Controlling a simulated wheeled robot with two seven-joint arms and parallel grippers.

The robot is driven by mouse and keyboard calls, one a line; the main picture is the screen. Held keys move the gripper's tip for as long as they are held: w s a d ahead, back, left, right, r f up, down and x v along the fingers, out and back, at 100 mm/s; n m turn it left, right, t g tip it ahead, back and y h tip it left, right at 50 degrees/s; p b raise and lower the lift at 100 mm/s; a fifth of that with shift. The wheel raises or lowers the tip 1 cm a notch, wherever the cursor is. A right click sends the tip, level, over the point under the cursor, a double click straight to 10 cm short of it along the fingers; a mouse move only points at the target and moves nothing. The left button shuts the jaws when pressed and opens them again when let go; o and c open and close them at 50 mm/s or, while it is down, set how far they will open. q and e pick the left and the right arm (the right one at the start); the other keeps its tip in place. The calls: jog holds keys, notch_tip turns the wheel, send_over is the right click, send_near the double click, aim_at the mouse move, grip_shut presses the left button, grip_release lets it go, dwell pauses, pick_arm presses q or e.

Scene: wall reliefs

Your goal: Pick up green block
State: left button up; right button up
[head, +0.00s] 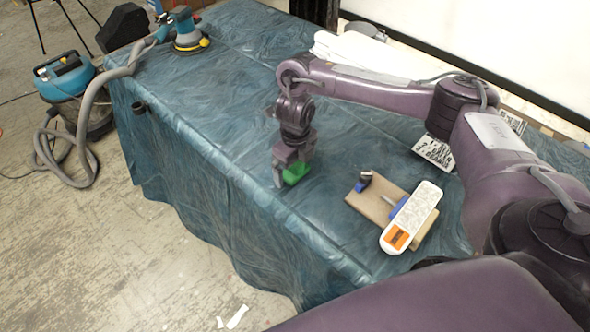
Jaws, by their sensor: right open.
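The green block (297,173) lies on the table with the blue-green cover (215,110), near the middle of the head view. My right gripper (285,178) points down at the block, with its fingers around or right beside it. It is open. Part of the block is hidden by the gripper, and I cannot tell whether the fingers touch it. My left gripper is not in the head view.
A wooden board (374,205) with blue parts lies right of the block, with a white and orange device (412,217) on it. A sander (187,35) stands at the far left end of the table. A vacuum (70,85) stands on the floor. The table's left half is mostly clear.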

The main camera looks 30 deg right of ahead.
jog(key=shift+r, duration=0.1)
jog(key=shift+c, duration=0.9)
jog(key=c, duration=0.9)
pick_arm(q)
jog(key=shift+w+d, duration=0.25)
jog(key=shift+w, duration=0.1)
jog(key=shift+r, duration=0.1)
pick_arm(e)
jog(key=shift+w+r+p, duration=0.1)
jog(key=shift+r+p, duration=0.2)
jog(key=shift+r, duration=0.35)
pick_arm(q)
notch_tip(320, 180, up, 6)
jog(key=p, duration=0.5)
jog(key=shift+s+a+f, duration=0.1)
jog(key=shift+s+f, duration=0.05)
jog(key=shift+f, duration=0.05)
pick_arm(e)
notch_tip(320, 180, up, 19)
jog(key=shift+f, duration=0.15)
